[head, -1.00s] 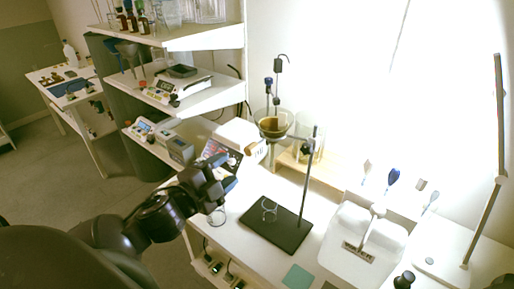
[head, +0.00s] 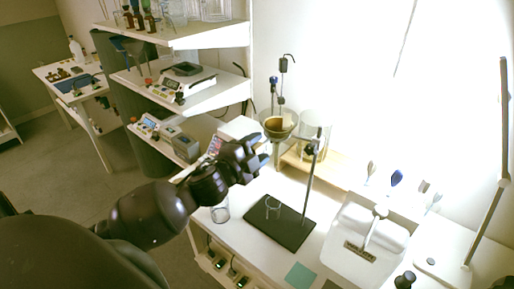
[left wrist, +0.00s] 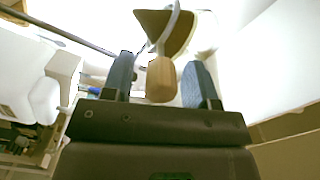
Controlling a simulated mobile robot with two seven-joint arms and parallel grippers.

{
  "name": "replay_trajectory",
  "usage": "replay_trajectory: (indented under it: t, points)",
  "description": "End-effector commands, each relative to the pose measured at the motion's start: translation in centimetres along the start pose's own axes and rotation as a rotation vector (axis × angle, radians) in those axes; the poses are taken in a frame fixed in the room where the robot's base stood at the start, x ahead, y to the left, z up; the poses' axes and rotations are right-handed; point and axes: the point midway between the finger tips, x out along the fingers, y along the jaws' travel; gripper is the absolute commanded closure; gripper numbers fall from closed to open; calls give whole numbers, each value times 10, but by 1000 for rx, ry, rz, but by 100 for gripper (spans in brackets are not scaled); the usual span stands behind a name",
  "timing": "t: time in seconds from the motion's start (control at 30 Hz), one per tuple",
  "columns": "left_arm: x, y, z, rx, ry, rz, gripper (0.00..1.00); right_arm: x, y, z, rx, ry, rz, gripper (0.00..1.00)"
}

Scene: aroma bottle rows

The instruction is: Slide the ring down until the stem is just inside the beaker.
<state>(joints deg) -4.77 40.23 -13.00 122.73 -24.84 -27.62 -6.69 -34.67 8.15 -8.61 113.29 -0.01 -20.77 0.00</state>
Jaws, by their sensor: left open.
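A ring stand (head: 308,187) with a black base (head: 265,226) stands on the bench. Its ring carries a glass funnel (head: 278,121) with a brown filter cone, also seen in the left wrist view (left wrist: 165,28). A small glass beaker (head: 273,207) stands on the base, below the funnel. The funnel's stem is not clear to see. My left gripper (head: 262,152) is open beside the ring, left of and below the funnel. In the left wrist view, a wooden handle (left wrist: 160,80) lies between its two blue fingers, with gaps on both sides. My right gripper is not in view.
A larger glass vessel (head: 318,128) stands behind the rod. Another glass beaker (head: 220,212) stands left of the base, near the bench edge. Shelves with instruments (head: 185,90) rise at the left.

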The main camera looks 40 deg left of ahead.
Motion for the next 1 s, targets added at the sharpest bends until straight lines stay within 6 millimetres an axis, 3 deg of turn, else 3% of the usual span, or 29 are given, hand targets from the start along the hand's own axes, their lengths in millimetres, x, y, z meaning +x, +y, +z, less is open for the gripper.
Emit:
replay_trajectory:
  t: [0.2, 0.53, 0.8, 1.0]
  points:
    - [0, 0, 0, 0, 0, 0, 50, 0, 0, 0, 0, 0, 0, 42]
    - [0, 0, 0, 0, 0, 0, 100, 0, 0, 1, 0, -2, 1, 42]
    - [0, 4, 2, -1, 0, 0, 100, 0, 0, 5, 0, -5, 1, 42]
    - [0, 31, 13, -3, -2, 2, 100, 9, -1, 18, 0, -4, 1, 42]
